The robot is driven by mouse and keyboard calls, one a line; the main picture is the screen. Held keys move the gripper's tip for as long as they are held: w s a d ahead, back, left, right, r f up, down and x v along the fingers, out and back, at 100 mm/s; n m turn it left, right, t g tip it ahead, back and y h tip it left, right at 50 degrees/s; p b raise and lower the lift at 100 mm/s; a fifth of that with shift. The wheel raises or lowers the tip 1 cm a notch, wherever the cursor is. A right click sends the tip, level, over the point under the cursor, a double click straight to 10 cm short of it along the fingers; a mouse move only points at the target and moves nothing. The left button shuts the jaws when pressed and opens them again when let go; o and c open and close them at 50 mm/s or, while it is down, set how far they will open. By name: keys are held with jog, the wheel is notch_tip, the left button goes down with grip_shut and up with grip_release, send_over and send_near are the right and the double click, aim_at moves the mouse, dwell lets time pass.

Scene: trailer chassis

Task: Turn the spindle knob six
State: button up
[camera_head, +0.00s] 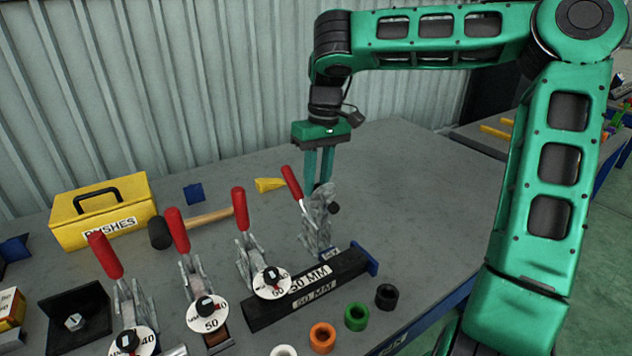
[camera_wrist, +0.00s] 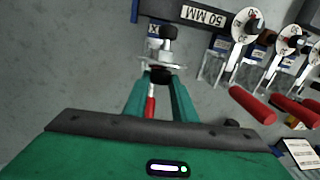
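Several toggle clamps with red handles stand in a row on the grey bench. Three carry white numbered dials with black spindle knobs: right dial (camera_head: 272,285), middle dial (camera_head: 207,314), front-left dial (camera_head: 133,343). The rightmost clamp (camera_head: 317,222) has no visible dial; its black knob (camera_head: 335,207) also shows in the wrist view (camera_wrist: 168,32). My gripper (camera_head: 317,185) points down behind this clamp, its green fingers apart. In the wrist view, the clamp's red handle (camera_wrist: 150,106) shows between the fingers. A dark piece lies near the fingertips; contact there is unclear.
A black "50 MM" block (camera_head: 310,290) lies before the clamps. Orange (camera_head: 322,337), green (camera_head: 356,316) and black (camera_head: 386,296) bushes stand at the front edge. A yellow box (camera_head: 103,212) and a mallet (camera_head: 205,218) lie behind. The bench's right side is clear.

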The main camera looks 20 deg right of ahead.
jog(key=shift+a+h, duration=0.1)
jog(key=shift+h, duration=0.7)
jog(key=shift+a+m+t+h, duration=0.2)
jog(key=shift+a+t+h, duration=0.05)
jog(key=shift+h, duration=0.65)
jog(key=shift+a+m+t+h, duration=0.2)
jog(key=shift+t+h, duration=0.05)
jog(key=shift+h, duration=0.65)
jog(key=shift+s+a+f+m+t+h, duration=0.1)
jog(key=shift+a+m+t+h, duration=0.1)
jog(key=shift+h, duration=0.8)
jog(key=shift+s+a+f+m+t+h, duration=0.1)
jog(key=shift+m+h, duration=0.1)
jog(key=shift+h, duration=0.8)
jog(key=shift+f+h, duration=0.1)
jog(key=shift+h, duration=0.4)
jog(key=o, duration=1)
jog(key=shift+o, duration=0.2)
jog(key=w+v, duration=0.1)
jog(key=v, duration=0.9)
jog(key=shift+s+a, duration=0.2)
jog(key=shift+s, duration=0.2)
jog(key=shift+r, duration=0.25)
